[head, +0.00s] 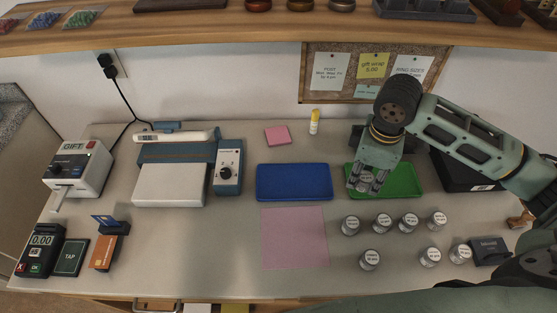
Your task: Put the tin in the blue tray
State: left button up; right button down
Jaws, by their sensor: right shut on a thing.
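My right gripper (367,186) reaches down over the left part of the green tray (408,182). It is shut on a small round tin (366,178) with a pale label, partly hidden between the fingers. I cannot tell whether the tin touches the green tray. The blue tray (294,183) lies just left of the green tray and is empty. My left gripper is not in view.
Several similar labelled tins, one of them here (382,223), stand in front of the green tray. A pink sheet (294,238) lies before the blue tray. A white-topped scale (170,185) and a blue box with a dial (228,168) stand to the left.

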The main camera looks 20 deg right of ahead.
jog(key=w+a+f+p, duration=0.1)
jog(key=w+a+f, duration=0.3)
jog(key=w+a, duration=0.15)
send_over(318, 180)
notch_tip(318, 180, down, 3)
jog(key=shift+a+r, duration=0.1)
jog(key=shift+f, duration=0.25)
notch_tip(318, 180, down, 2)
jog(key=shift+s+f+p, duration=0.1)
jog(key=shift+f+p, duration=0.15)
jog(key=shift+p, duration=0.25)
jog(key=shift+f, duration=0.5)
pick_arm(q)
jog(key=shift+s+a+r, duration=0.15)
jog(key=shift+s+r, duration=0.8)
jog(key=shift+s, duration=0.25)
pick_arm(e)
jog(key=c, duration=1.4)
grip_release()
jog(key=shift+f, duration=0.15)
